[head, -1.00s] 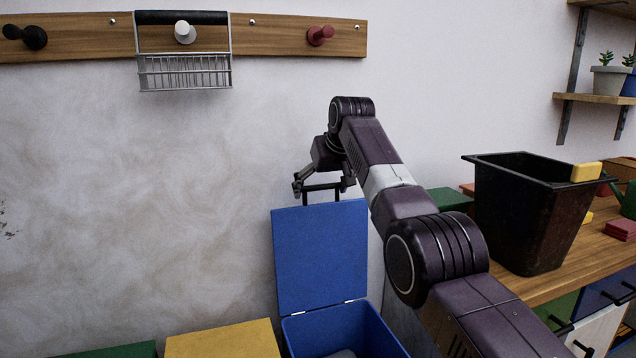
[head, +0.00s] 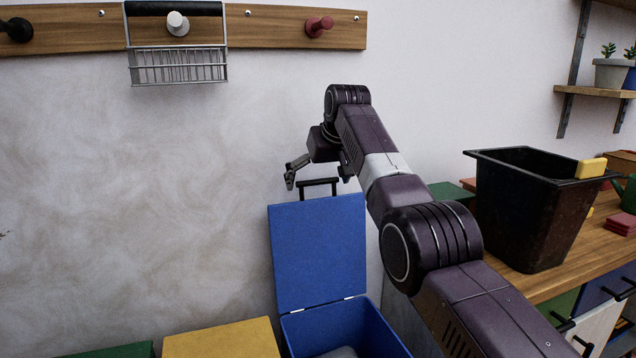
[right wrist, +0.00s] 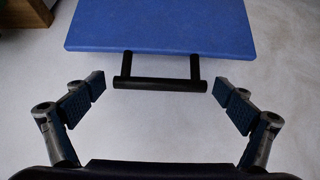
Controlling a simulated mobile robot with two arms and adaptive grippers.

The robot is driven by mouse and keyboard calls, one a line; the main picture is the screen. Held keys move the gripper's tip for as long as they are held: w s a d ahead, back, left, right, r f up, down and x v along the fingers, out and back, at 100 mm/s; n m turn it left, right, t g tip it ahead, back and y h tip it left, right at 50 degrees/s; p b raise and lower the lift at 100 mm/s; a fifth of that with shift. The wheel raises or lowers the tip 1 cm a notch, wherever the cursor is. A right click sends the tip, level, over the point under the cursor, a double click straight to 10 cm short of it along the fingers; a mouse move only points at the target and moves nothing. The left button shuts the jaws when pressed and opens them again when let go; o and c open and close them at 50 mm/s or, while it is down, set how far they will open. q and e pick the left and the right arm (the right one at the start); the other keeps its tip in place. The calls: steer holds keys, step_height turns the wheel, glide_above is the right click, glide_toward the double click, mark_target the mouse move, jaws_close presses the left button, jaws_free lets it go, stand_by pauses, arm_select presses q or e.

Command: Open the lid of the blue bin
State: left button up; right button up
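The blue bin (head: 340,328) stands at the bottom centre of the head view. Its blue lid (head: 318,250) is raised upright on its hinges, close to the wall, and the bin's mouth is open with something grey inside. A black handle (head: 317,184) is on the lid's top edge. My right gripper (head: 316,173) is at the handle. In the right wrist view its fingers (right wrist: 158,103) are spread wide, with the handle (right wrist: 158,85) between and just beyond them, not touching. The lid (right wrist: 160,25) also shows there. My left gripper is not in view.
A yellow lid (head: 222,340) and a green lid (head: 118,350) are left of the blue bin. A black bucket (head: 525,215) with a yellow block stands on the wooden counter (head: 590,250) at right. A wire basket (head: 177,65) hangs from the wall rack above.

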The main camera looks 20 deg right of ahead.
steer(key=shift+f, duration=0.2)
steer(key=v, duration=1.2)
steer(key=shift+w, duration=0.1)
